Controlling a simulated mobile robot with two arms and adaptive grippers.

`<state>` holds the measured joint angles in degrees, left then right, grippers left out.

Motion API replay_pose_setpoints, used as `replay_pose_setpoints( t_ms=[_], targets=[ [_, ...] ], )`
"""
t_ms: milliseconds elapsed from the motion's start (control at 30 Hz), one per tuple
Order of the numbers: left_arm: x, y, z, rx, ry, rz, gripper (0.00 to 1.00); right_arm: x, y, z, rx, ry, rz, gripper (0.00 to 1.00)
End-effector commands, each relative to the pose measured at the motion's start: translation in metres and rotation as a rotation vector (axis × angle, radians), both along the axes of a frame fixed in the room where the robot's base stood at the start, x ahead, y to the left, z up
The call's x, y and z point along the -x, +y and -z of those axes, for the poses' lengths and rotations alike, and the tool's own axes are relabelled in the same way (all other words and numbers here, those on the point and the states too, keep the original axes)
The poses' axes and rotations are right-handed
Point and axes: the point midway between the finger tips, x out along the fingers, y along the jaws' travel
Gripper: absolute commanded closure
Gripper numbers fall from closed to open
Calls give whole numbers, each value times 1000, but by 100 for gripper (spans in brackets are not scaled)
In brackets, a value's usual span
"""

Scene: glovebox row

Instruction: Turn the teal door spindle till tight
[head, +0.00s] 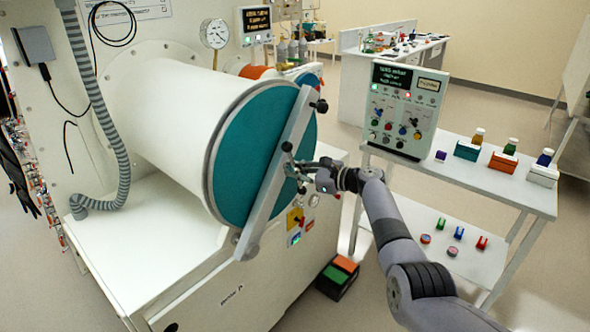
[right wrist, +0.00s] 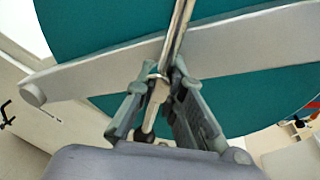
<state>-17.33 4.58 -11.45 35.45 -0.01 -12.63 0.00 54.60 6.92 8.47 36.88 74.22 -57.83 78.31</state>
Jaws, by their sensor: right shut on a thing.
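The teal door (head: 240,150) closes the end of the white cylinder. A grey crossbar (head: 268,190) runs diagonally across it and also shows in the right wrist view (right wrist: 235,48). My right gripper (head: 297,172) is at the middle of the crossbar. In the right wrist view its fingers (right wrist: 158,85) stand on both sides of the metal spindle (right wrist: 178,35), shut on it. The spindle's rod slants up across the crossbar, and its lower end has a dark knob. The fingers partly hide the spindle. My left gripper is not in view.
A control panel (head: 405,108) stands on a white side table (head: 460,180) at the right, with coloured racks and bottles. A pedal box (head: 337,277) sits on the floor below the cylinder. A ribbed hose (head: 98,100) hangs at the left.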

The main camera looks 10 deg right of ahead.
Motion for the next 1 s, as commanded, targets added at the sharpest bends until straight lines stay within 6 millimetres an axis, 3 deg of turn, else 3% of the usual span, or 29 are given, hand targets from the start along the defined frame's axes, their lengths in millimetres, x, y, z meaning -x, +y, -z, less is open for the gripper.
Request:
replay_pose_setpoints(
  t_ms=[600,1000],
  targets=[
    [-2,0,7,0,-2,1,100,2,2,4,-455,361,-1,100],
    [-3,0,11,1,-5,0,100,3,3,4,-647,513,-2,100]
  ],
)
